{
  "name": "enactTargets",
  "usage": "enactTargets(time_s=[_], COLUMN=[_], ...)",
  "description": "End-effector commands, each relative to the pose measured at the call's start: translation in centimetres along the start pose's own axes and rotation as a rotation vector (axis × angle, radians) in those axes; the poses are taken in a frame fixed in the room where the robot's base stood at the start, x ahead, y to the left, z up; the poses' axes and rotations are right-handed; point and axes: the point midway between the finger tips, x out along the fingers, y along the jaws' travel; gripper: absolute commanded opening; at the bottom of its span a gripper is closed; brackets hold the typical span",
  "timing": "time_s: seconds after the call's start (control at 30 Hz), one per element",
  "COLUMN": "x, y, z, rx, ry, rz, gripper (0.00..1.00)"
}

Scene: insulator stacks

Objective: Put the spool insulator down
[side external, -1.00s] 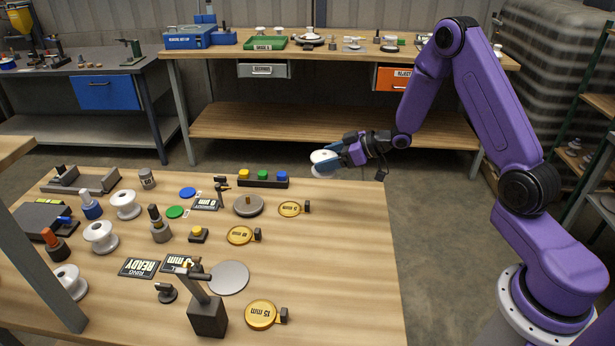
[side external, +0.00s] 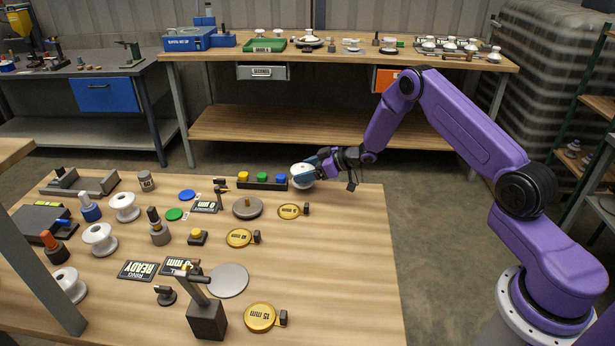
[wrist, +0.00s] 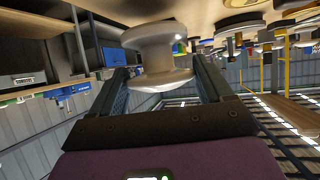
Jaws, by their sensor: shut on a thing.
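My gripper (side external: 313,171) is shut on a white spool insulator (side external: 302,176), held near the back right part of the table (side external: 345,270). In the wrist view the spool (wrist: 158,58) sits between the two fingers of my gripper (wrist: 160,85), its wide flanges showing above and below a narrower waist. I cannot tell in the side view whether the spool touches the table. Other white spools stand at the left of the table: one at the back (side external: 124,207), one in the middle (side external: 101,239) and one at the front (side external: 70,284).
A block with coloured buttons (side external: 263,181) is just left of the held spool. A grey round disc (side external: 247,207) and gold discs marked in mm, such as the 15 mm one (side external: 260,317), lie nearby. A stand (side external: 207,315) rises at the front. The table's right strip is bare.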

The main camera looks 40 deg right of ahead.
Motion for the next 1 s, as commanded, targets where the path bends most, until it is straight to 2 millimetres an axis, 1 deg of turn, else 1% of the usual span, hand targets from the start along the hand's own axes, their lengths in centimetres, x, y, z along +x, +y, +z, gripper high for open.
enactTargets(time_s=[0.03,0.17,0.6,0.63,0.7,1.0], x=[0.3,0.9,1.1,1.1,1.1,1.0], y=[0.0,0.0,0.0,-0.1,-0.1,-0.1], z=[0.7,1.7,2.1,2.3,2.2,1.9], rx=[0.002,0.001,0.000,0.001,0.001,0.000], ry=[0.000,0.002,0.002,-0.001,-0.001,0.000], rz=[-0.001,-0.001,0.000,0.000,0.000,0.000], gripper=[0.31,0.31,0.31,0.82,1.00,1.00])
